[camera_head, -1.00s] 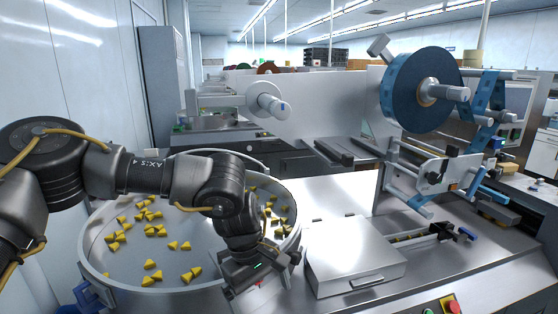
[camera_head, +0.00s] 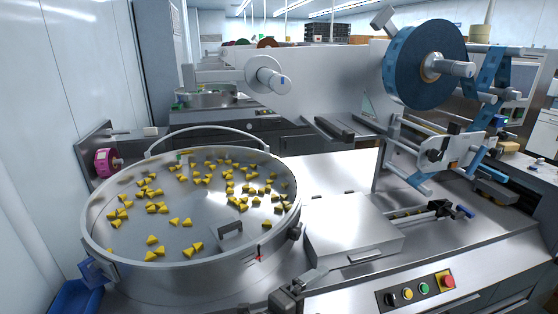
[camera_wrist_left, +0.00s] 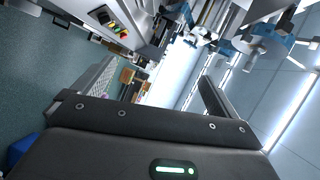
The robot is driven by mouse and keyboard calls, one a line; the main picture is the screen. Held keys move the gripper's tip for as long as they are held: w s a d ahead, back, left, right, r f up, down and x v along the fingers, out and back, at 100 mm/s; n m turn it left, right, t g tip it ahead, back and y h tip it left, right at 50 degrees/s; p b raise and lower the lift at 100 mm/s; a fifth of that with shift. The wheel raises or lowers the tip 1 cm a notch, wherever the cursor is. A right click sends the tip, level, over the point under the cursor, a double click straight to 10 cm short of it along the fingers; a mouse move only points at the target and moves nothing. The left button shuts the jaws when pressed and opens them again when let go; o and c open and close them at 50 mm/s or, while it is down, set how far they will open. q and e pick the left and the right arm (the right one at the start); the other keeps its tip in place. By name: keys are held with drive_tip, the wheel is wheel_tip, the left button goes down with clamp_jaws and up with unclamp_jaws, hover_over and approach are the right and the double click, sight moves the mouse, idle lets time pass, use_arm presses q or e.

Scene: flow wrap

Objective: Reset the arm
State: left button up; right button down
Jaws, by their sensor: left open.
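My left gripper (camera_wrist_left: 155,72) shows in the left wrist view with its two dark fingers spread wide apart. The gap between them is empty, and nothing is held. Its body carries a lit green light bar along the bottom of that view. In the head view the left arm no longer spans the feeder bowl (camera_head: 170,272). My right gripper is in neither view.
Several yellow triangular pieces (camera_head: 151,207) lie in the bowl. A flat metal cover (camera_head: 353,232) is right of it, with a blue film roll (camera_head: 424,72) above. A control panel (camera_head: 415,291) is at the front right. A blue bin (camera_head: 75,298) is at lower left.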

use_arm(q)
drive_tip(key=s+a+f+n+y, duration=0.1)
drive_tip(key=a+f+n+y, duration=0.4)
drive_tip(key=a+f+n, duration=0.5)
drive_tip(key=s+a+f+n+g+y, duration=0.35)
drive_tip(key=s+a+f+n, duration=0.35)
drive_tip(key=s+a, duration=0.35)
drive_tip(key=s+a+f+n+g+y, duration=0.35)
drive_tip(key=s+a+f+n, duration=0.35)
drive_tip(key=s+a, duration=0.35)
wheel_tip(320, 180, down, 24)
drive_tip(key=s+a+f+g+b, duration=0.1)
drive_tip(key=s+a+f+g, duration=0.1)
drive_tip(key=s+f, duration=1.4)
drive_tip(key=shift+s+a+f, duration=0.2)
drive_tip(key=shift+a+f, duration=0.5)
drive_tip(key=shift+f, duration=0.5)
